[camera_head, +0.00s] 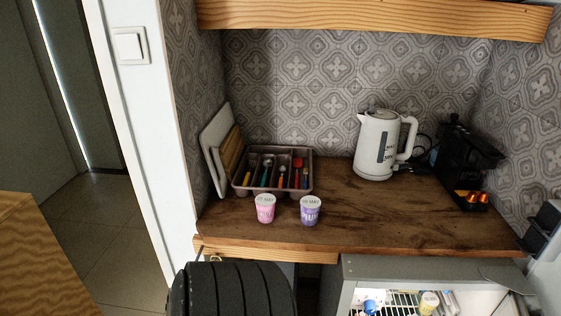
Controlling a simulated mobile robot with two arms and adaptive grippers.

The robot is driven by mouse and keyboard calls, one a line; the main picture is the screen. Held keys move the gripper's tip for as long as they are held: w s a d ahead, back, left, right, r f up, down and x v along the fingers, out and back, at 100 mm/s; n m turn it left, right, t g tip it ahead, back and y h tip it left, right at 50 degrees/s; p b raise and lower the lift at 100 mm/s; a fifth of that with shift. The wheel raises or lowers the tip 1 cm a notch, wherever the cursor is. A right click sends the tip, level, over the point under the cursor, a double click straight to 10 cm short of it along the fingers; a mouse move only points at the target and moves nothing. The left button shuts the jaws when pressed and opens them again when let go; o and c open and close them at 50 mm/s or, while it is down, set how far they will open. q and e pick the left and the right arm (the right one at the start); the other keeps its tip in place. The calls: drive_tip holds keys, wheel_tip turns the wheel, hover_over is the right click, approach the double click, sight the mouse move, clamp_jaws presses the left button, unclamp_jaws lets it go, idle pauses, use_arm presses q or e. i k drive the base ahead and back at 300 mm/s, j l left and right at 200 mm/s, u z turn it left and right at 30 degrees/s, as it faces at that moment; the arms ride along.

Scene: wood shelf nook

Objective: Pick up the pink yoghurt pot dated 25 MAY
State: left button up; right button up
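A pink yoghurt pot (265,209) stands upright near the front of the wooden counter, in front of the cutlery tray. Print shows on its pale lid, but it is too small to read the date with certainty. A purple yoghurt pot (310,211) stands upright just to its right, with a gap between them. It also has print on its lid. Neither pot is being touched. I cannot make out either gripper's fingers in this view.
A cutlery tray (240,190) and leaning boards (217,150) stand behind left. A white kettle (378,146) and black coffee machine (458,160) stand right. The wooden counter (400,222) is clear at front right. Below, an open fridge (365,268) holds several items. A shelf (370,16) hangs above.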

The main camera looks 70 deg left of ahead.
sight(265, 202)
drive_tip(key=u, duration=2.45)
